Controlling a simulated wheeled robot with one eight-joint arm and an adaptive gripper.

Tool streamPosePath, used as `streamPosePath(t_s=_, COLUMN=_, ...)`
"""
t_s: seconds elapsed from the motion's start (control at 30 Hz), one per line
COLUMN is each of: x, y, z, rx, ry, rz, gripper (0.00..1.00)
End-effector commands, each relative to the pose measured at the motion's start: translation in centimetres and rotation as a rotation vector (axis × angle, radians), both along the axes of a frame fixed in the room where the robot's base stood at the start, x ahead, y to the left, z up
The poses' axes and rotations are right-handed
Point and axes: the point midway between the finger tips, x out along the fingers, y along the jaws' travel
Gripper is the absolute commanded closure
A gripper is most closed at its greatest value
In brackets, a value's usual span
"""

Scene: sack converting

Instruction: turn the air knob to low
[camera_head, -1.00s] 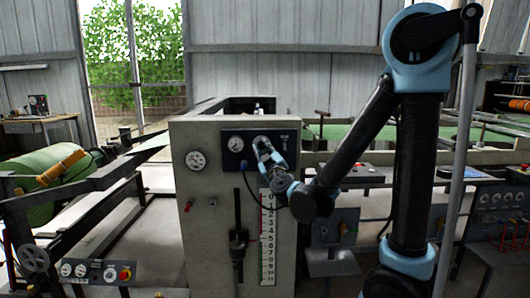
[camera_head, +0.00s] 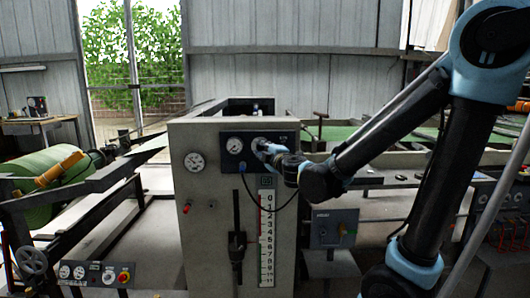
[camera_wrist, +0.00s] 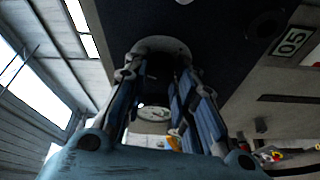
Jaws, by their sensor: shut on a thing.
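The air knob is on the dark control panel (camera_head: 283,138) of the grey machine cabinet, right of a small white gauge (camera_head: 235,145). In the head view my gripper (camera_head: 261,146) is at the knob and mostly hides it. In the wrist view my gripper (camera_wrist: 162,62) has its two blue fingers reaching to the panel, shut on a grey round knob (camera_wrist: 162,44) between the tips. The small gauge (camera_wrist: 153,114) shows between the fingers. I cannot read the knob's marks or its pointer.
A larger white gauge (camera_head: 195,162) is on the cabinet front (camera_head: 190,235), left of the panel. A black cable (camera_head: 250,190) loops below my gripper. A numbered scale (camera_head: 267,240) and a dark vertical slider (camera_head: 237,245) are lower down.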

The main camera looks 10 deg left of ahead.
Motion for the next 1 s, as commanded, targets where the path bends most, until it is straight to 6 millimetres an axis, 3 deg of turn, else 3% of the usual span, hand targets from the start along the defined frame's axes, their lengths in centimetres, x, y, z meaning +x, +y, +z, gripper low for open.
streamPosePath(t_s=1.0, x=-0.04, y=0.2, z=0.52, rx=-0.618, ry=-0.147, rz=0.003, gripper=0.99)
